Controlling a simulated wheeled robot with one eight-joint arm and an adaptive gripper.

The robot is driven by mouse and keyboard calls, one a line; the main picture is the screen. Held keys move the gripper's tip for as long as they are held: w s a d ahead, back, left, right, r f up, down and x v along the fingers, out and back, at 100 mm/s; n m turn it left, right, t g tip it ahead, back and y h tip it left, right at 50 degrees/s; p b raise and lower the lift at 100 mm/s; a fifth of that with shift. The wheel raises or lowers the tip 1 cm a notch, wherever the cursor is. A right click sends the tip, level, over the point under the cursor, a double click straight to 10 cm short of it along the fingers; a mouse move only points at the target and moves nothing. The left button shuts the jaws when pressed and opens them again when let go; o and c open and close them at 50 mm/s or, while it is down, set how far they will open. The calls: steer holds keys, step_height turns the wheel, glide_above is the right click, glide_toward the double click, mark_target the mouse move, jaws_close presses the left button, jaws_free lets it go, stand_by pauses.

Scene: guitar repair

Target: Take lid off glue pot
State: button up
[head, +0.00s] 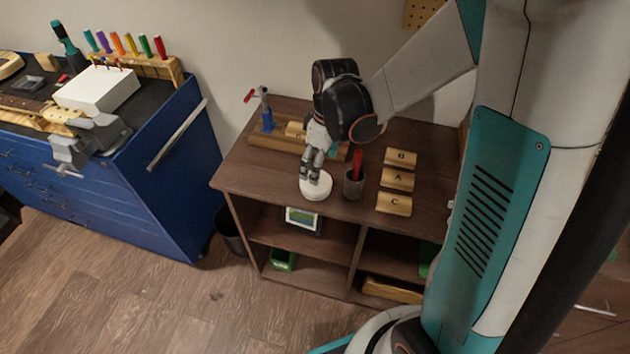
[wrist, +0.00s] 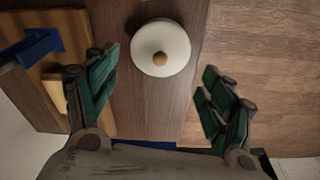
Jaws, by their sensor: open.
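The glue pot's lid is a round white disc (wrist: 145,50) with a small wooden knob (wrist: 160,59) at its middle. In the head view the white pot with its lid (head: 315,187) stands near the front edge of the brown shelf top. My gripper (head: 315,172) is over it, pointing down, and partly hides it. In the wrist view my gripper (wrist: 158,98) has its green-padded fingers spread wide. The lid lies between and beyond the fingertips, and neither finger touches it there.
A dark cup with a red tool (head: 353,185) stands close to the pot's right. Wooden blocks marked B, A and C (head: 396,180) lie further right. A wooden tray with a blue clamp (head: 267,122) is behind. The shelf's bare top (head: 243,176) is free on the left.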

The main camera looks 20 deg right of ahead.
mark_target(324, 186)
steer(key=shift+w+a+f+b, duration=0.15)
steer(key=shift+f+b, duration=0.45)
steer(key=shift+f, duration=0.8)
steer(key=shift+w+a+f+b, duration=0.1)
steer(key=shift+f+b, duration=0.5)
steer(key=shift+f, duration=0.75)
steer(key=shift+s, duration=0.1)
steer(key=c, duration=1.3)
